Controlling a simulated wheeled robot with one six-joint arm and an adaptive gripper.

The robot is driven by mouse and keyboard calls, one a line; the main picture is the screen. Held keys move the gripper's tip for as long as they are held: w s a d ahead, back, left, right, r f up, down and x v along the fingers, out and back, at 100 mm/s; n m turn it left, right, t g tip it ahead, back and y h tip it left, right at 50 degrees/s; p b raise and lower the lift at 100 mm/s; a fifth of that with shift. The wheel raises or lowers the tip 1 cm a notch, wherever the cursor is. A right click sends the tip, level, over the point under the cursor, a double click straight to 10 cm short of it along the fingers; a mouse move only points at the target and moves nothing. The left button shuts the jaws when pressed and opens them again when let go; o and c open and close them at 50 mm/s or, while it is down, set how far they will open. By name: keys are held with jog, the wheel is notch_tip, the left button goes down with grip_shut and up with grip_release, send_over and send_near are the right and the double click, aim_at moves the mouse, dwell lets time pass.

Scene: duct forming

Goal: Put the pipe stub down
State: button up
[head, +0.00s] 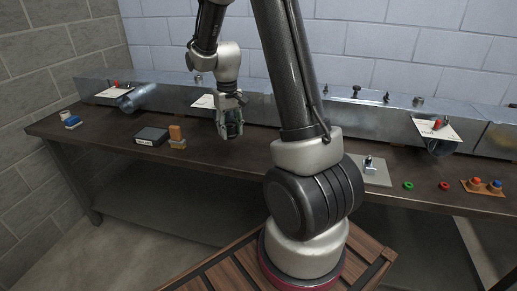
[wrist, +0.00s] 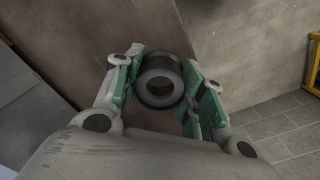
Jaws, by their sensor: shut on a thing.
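My gripper (wrist: 160,88) is shut on the pipe stub (wrist: 159,70), a short dark ring-ended tube held between green finger pads in the wrist view. In the head view my gripper (head: 231,128) hangs over the brown workbench (head: 205,150), left of the middle. The stub is mostly hidden by the fingers there. I cannot tell whether the stub touches the bench top.
A long metal duct (head: 180,92) runs along the back of the bench. A dark box (head: 152,136) and an orange-and-tan block (head: 176,137) lie left of my gripper. A grey plate (head: 377,178), a green ring (head: 408,185) and a red ring (head: 444,186) lie to the right.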

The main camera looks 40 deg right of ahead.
jog(key=shift+s+d+f, duration=0.1)
jog(key=shift+d+f, duration=0.2)
jog(key=shift+d, duration=0.55)
send_over(237, 157)
notch_tip(237, 157, down, 4)
jog(key=shift+d+f, duration=0.1)
jog(key=shift+f, duration=2.4)
jog(key=shift+f, duration=0.15)
jog(key=o, duration=1)
jog(key=shift+o, duration=0.2)
